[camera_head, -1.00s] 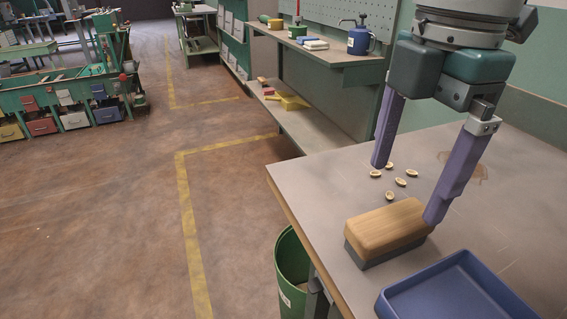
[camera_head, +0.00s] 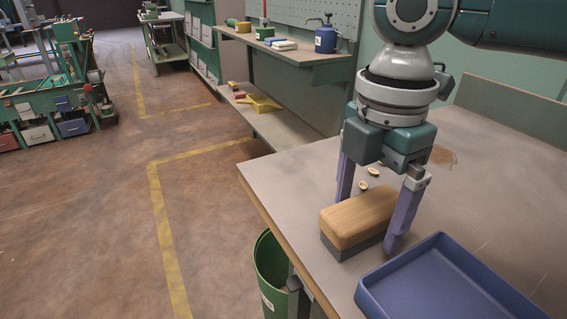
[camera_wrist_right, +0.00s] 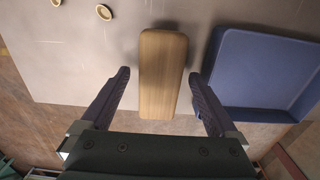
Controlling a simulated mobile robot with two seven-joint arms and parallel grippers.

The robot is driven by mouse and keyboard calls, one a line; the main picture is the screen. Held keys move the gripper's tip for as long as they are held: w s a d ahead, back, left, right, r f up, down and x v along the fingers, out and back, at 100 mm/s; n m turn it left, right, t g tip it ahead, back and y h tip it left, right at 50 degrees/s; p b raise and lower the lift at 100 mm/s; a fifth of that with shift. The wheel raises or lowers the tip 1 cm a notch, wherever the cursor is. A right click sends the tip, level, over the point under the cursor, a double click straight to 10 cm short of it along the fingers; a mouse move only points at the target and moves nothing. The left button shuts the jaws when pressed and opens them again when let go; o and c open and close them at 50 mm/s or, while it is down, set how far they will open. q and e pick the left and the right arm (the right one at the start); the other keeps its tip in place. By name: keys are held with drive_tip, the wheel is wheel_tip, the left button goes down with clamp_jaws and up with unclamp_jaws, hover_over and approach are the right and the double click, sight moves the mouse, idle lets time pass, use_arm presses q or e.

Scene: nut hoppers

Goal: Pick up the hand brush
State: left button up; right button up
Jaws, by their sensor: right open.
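The hand brush (camera_head: 359,219) has a wooden block top and a grey lower part. It lies on the table near its front left edge. It also shows in the right wrist view (camera_wrist_right: 163,75), between the fingers and ahead of them. My right gripper (camera_head: 369,222) is open, with one purple finger behind the brush and one at its right side. In the right wrist view my right gripper (camera_wrist_right: 160,82) has a gap on both sides of the brush. My left gripper is not in view.
A blue tray (camera_head: 372,285) stands just right of the brush; its wall shows close to the right finger in the wrist view. Several nut shells (camera_head: 373,171) lie behind the brush. A green bin (camera_head: 262,262) stands on the floor beside the table (camera_head: 262,187).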

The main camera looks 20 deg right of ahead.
clamp_jaws()
idle(0.8)
